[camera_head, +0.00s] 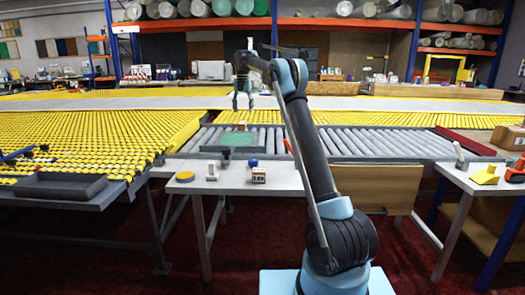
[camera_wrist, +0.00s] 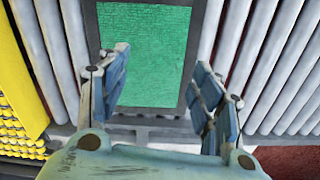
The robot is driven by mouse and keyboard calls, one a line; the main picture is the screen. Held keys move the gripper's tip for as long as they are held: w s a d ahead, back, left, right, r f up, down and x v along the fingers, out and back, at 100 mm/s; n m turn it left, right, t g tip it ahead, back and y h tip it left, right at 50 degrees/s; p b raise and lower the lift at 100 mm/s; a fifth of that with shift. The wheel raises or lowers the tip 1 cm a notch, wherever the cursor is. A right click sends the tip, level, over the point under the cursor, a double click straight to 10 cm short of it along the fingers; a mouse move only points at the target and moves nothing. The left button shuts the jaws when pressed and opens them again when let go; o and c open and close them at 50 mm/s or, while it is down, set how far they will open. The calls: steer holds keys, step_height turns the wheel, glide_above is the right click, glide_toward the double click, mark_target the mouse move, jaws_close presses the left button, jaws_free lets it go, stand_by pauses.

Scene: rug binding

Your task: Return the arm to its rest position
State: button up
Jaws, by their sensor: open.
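My gripper (camera_head: 243,103) hangs at the end of my raised arm, pointing down above the grey roller conveyor (camera_head: 345,141). In the wrist view, my gripper (camera_wrist: 160,70) has its two blue-grey fingers spread wide apart with nothing between them. Below the fingers lies a green textured piece (camera_wrist: 145,50) in a dark-rimmed tray. The same green piece (camera_head: 236,139) shows in the head view on the rollers, below the gripper and apart from it.
A pale worktable (camera_head: 225,183) in front holds a yellow disc (camera_head: 185,176), a grey-white fitting (camera_head: 212,172), a blue knob (camera_head: 253,163) and a small box (camera_head: 258,176). Yellow roller beds (camera_head: 90,140) lie left. Another table (camera_head: 470,179) stands right. Racks with rolls line the back.

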steer(key=s+d+r+m, duration=0.4)
steer(key=s+d+m, duration=0.3)
steer(key=s, duration=0.4)
steer(key=s+d+r+m, duration=0.3)
steer(key=s+d+m, duration=0.2)
steer(key=s+d, duration=0.45)
steer(key=s+d+f+m, duration=0.2)
steer(key=s+d+m, duration=0.1)
steer(key=s, duration=0.4)
steer(key=s+d+f+m+t, duration=0.1)
steer(key=s+d+m, duration=0.15)
steer(key=s, duration=0.35)
steer(key=s+d+f+m, duration=0.2)
steer(key=s+m, duration=0.1)
steer(key=s, duration=0.4)
steer(key=s+d+f+m, duration=0.2)
steer(key=s+f+m, duration=0.4)
steer(key=s+f, duration=0.5)
steer(key=s+d+f+m+t, duration=0.1)
steer(key=s+d+f+m, duration=0.2)
steer(key=s+f+m, duration=0.4)
steer(key=s+f, duration=0.5)
steer(key=s, duration=0.2)
steer(key=shift+s+d+f, duration=0.15)
steer(key=shift+s+d, duration=0.1)
steer(key=shift+d, duration=0.1)
steer(key=shift+w+f, duration=0.2)
steer(key=shift+w, duration=0.25)
